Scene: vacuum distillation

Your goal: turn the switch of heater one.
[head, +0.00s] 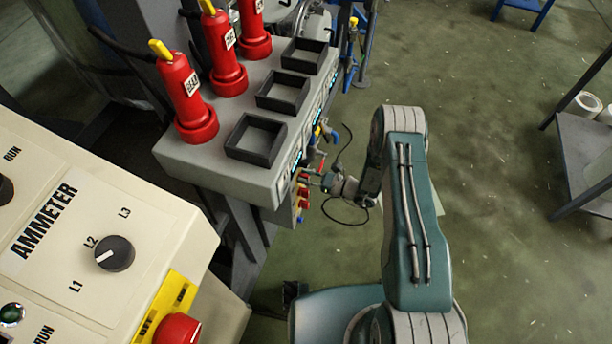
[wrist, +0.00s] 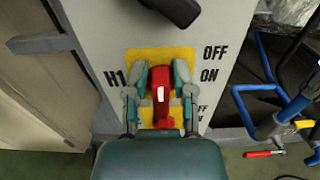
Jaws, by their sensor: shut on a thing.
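The heater one switch is a red handle (wrist: 161,92) on a yellow plate (wrist: 161,54) marked H1, with OFF and ON printed to its right in the wrist view. The handle stands roughly upright in that picture, with a white mark on it. My gripper (wrist: 161,76) has one finger on each side of the handle and is shut on it. The fingers and my wrist hide parts of the plate and the handle's lower end. In the head view, my gripper (head: 316,178) is at the front of the grey console, where the switch is too small to make out.
A second yellow plate with OFF lettering is partly hidden below H1. A dark knob (wrist: 174,8) is just above. Blue pipework with a red-handled valve (wrist: 264,154) stands to the right. The grey console (head: 225,175) carries red cylinders and black trays. An ammeter panel (head: 140,235) is nearer.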

